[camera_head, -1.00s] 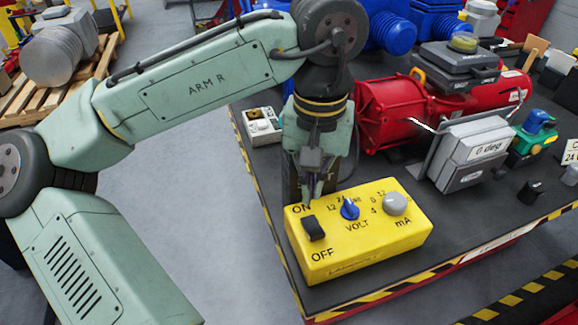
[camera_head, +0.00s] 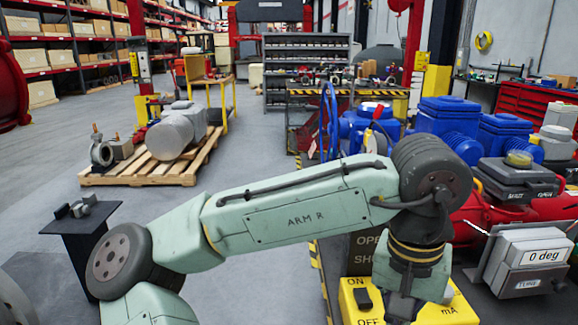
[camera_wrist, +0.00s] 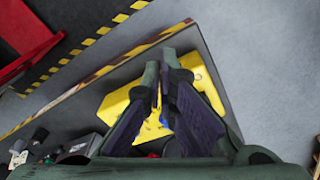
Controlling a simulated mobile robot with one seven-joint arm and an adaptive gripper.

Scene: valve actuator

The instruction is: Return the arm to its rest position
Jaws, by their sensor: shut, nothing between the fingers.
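My arm (camera_head: 300,218), marked ARM R, reaches across the lower part of the head view and bends down at the right. My gripper (camera_head: 402,306) hangs in front of the yellow control box (camera_head: 362,310) at the bottom edge, hiding its middle. In the wrist view, the two fingers of my gripper (camera_wrist: 162,78) converge at their tips with nothing seen between them. The yellow box (camera_wrist: 117,103) shows behind the fingers, and I cannot tell the gap to it.
The actuator with the "0 deg" display (camera_head: 540,257) and red valve parts (camera_head: 465,222) stand right of my gripper. Blue housings (camera_head: 445,118) are behind. A dark stand (camera_head: 85,235) is at left, near a pallet (camera_head: 155,172) with a grey motor. Grey floor between is open.

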